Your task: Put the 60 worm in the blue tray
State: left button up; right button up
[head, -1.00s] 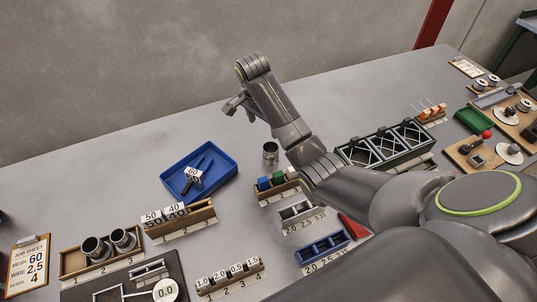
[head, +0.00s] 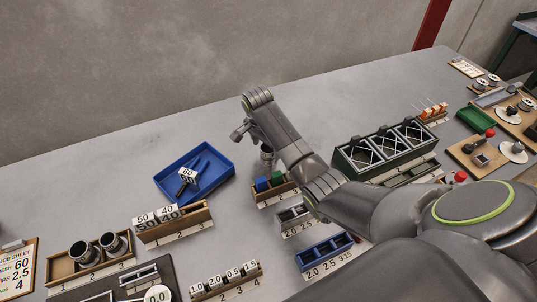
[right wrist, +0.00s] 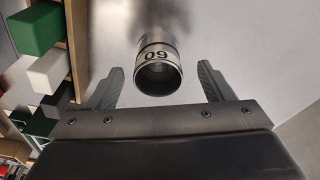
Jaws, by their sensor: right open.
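A grey hollow metal cylinder marked 60 (right wrist: 158,68), which I take as the 60 worm, stands on the table; in the head view it (head: 267,156) is partly hidden by my right arm. My right gripper (head: 240,133) is open and low over the table. In the right wrist view its fingers (right wrist: 161,72) are on either side of the cylinder's open end, with gaps on both sides. My left gripper is not in view.
A wooden rack with blue and green blocks (head: 277,177) stands close beside the cylinder. A rack tagged 50 and 40 (head: 175,232) and a rack of metal cups (head: 90,265) are at the lower left. The table behind the tray is clear.

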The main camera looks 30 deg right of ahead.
aim_at(268, 152)
jog(key=shift+d+f+p, duration=0.15)
jog(key=shift+d+f, duration=0.1)
jog(key=shift+f, duration=0.75)
jog(key=shift+d+f+p, duration=0.15)
jog(key=shift+d+f, duration=0.1)
jog(key=shift+f, duration=0.75)
jog(key=shift+w+r, duration=0.1)
jog(key=c, duration=1.1)
